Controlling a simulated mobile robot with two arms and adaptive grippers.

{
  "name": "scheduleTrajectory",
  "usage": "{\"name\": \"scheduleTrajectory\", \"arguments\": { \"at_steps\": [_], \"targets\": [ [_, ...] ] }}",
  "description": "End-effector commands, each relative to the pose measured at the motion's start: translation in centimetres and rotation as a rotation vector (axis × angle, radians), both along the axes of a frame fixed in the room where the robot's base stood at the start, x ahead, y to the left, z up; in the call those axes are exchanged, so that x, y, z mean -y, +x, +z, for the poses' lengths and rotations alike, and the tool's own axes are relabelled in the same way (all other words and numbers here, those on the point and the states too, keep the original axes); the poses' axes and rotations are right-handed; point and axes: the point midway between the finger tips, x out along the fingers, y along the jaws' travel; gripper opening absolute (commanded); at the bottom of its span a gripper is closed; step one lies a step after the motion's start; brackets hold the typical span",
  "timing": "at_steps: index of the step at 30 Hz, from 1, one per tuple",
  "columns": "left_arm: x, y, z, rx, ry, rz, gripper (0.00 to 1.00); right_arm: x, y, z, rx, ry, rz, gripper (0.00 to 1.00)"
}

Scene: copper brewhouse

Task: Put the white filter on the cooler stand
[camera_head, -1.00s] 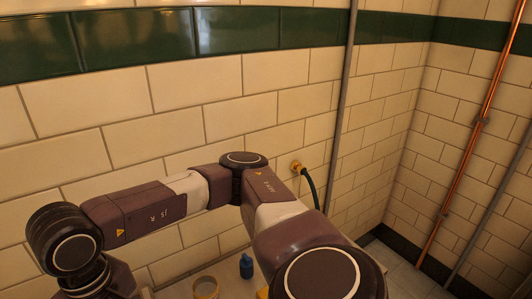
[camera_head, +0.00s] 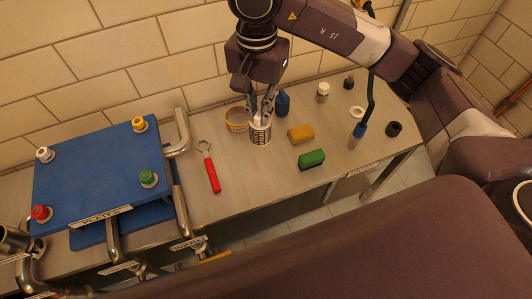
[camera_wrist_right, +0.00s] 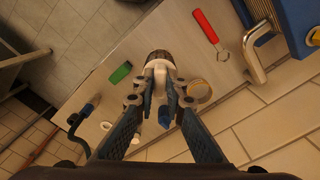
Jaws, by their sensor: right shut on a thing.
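My right gripper (camera_head: 262,108) points down over the bench and is shut on the white filter (camera_head: 260,133), a small cylinder with a pale top and a mesh-like grey body. In the right wrist view the white top of the filter (camera_wrist_right: 160,68) sits between the fingertips (camera_wrist_right: 162,82). I cannot tell whether its base touches the bench. The blue plate cooler (camera_head: 95,175), with red, white, yellow and green knobs, stands to the left. I cannot make out a separate cooler stand. My left gripper is not in view.
A yellowish ring-shaped container (camera_head: 237,119) and a blue bottle (camera_head: 283,103) stand close to the gripper. A red-handled tool (camera_head: 212,175), yellow block (camera_head: 301,133) and green brush (camera_head: 311,160) lie nearby. Metal pipes (camera_head: 181,132) flank the cooler. Bare bench (camera_head: 235,180) lies in front.

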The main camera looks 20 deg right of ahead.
Motion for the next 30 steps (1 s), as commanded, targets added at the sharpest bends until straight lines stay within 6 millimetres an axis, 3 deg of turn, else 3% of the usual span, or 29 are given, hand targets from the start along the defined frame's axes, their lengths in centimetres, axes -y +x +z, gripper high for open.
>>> {"name": "scheduleTrajectory", "arguments": {
  "at_steps": [5, 18, 30],
  "targets": [
    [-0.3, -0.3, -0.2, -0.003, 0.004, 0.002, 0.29, -0.2, 0.0, -2.8, -0.011, 0.0, -0.028, 0.0],
    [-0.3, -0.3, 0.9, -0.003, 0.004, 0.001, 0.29, -0.2, 0.0, -13.4, -0.008, -0.001, -0.026, 0.0],
    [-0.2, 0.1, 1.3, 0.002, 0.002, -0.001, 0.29, -0.1, 0.0, -17.5, -0.006, -0.002, -0.025, 0.0]
  ]
}}
